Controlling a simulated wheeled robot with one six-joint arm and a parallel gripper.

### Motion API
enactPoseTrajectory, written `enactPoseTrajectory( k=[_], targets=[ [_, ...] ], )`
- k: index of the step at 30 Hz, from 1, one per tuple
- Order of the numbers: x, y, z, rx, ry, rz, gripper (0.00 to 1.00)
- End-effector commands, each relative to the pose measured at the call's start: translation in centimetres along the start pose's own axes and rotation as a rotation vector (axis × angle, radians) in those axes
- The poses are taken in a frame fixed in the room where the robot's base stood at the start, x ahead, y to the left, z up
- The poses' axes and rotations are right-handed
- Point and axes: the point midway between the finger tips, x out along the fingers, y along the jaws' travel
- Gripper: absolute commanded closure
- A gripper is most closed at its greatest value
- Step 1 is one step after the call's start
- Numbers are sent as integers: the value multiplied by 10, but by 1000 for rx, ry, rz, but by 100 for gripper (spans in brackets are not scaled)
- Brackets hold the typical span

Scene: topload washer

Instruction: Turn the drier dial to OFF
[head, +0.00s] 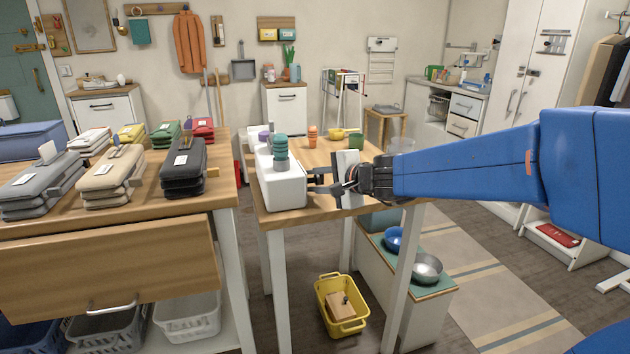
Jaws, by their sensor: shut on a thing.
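My gripper (318,182) reaches in from the right at the end of my blue arm, above the middle wooden table. Its dark fingertips are at the right side of a white box-like unit (284,190) with a teal stepped piece on top. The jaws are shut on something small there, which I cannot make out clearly. A white upright plate (347,163) stands around the dark wrist part; I cannot tell what it belongs to. I cannot make out any dial face, OFF mark or pointer in the head view.
The middle table (322,157) also bears an orange piece (312,135), a yellow cup (337,134) and a green cup (356,139). A larger table at left holds several folded cases. A yellow basket (325,310) and a bench with bowls are low down.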

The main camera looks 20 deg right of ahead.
Motion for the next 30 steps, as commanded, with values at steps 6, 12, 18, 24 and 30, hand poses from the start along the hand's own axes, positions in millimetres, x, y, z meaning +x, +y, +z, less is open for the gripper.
enactPoseTrajectory(
  k=[6, 12, 18, 24, 30],
  targets=[
    [0, 2, 0, -11, -2, -26, 96],
    [0, 2, 1, -16, -2, -36, 96],
    [0, 2, 1, -17, -2, -37, 96],
    [0, 2, 1, -17, -2, -37, 70],
    [0, 2, 0, -16, -2, -38, 70]
  ],
)
